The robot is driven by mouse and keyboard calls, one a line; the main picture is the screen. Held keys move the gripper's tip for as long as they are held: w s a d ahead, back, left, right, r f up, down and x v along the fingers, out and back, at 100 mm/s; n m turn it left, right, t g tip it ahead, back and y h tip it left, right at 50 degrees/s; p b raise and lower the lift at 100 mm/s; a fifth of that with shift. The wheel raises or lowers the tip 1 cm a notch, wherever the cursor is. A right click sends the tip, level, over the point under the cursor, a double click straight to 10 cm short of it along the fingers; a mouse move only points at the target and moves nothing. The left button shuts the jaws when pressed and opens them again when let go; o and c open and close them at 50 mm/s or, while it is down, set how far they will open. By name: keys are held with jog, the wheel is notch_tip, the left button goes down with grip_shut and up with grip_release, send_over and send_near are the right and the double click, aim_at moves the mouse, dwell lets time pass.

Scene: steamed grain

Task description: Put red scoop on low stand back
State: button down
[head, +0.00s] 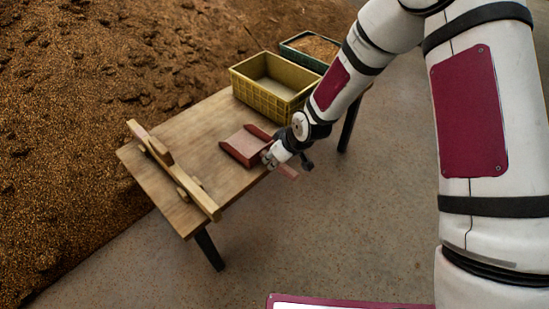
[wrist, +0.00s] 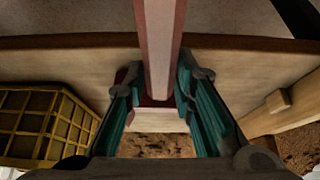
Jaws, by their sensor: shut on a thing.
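The red scoop (head: 233,151), with a pale inner floor, is at the table's front edge in the head view. Its handle points toward the lower right, past the edge. My gripper (head: 272,157) is shut on the scoop's handle; in the wrist view the handle (wrist: 160,50) runs between the two teal fingers of my gripper (wrist: 160,82). I cannot tell whether the scoop touches the table top or hangs just above it. A low wooden stand (head: 187,183), a long rail with blocks, lies across the left end of the table; part of it shows in the wrist view (wrist: 278,108).
A yellow crate (head: 246,91) stands on the table's right part, and also shows in the wrist view (wrist: 70,130). A green-rimmed box (head: 293,50) of grain is behind it. The table top (head: 205,125) is clear between scoop and stand. Brown grain (head: 80,90) lies behind the table.

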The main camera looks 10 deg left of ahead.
jog(key=shift+f, duration=0.15)
jog(key=c, duration=1.3)
grip_release()
jog(key=v, duration=1.2)
jog(key=shift+d, duration=0.1)
